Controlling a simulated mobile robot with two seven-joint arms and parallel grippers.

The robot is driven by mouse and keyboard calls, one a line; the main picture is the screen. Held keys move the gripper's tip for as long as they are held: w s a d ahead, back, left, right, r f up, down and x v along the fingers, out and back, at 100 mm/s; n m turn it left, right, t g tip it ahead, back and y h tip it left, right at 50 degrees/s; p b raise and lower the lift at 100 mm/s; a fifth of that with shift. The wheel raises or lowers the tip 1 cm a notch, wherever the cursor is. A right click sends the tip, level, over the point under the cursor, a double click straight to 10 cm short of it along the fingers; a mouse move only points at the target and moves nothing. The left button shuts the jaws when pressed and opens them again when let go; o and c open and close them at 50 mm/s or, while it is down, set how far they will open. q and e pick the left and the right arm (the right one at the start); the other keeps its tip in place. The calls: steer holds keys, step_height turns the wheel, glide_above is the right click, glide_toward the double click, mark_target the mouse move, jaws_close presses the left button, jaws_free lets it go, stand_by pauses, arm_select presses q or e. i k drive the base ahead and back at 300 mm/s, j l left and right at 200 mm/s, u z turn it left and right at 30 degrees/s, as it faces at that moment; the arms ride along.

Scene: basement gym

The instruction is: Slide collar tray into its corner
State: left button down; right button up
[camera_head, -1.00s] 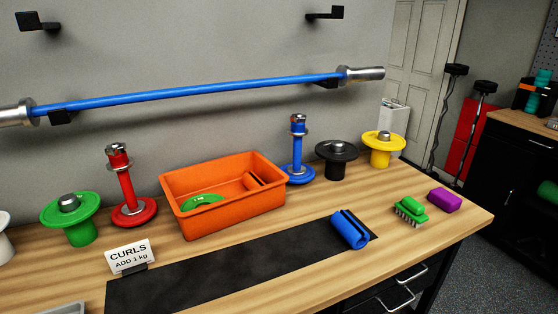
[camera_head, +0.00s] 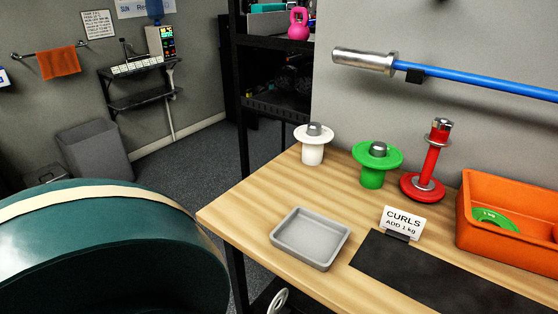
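A shallow grey tray (camera_head: 312,238), which I take to be the collar tray, lies empty on the wooden bench (camera_head: 245,212) near its left front part. It is set in from the bench's left corner, with bare wood around it. Its right side is close to the black mat (camera_head: 440,280). Neither of my grippers shows in the head view.
Behind the tray stand a white plate holder (camera_head: 313,145), a green one (camera_head: 376,165) and a red post (camera_head: 430,165). A CURLS sign (camera_head: 403,222) and an orange bin (camera_head: 510,225) are to the right. A large teal rounded object (camera_head: 110,250) fills the lower left.

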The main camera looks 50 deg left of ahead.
mark_target(316, 239)
steer(key=u, duration=1.3)
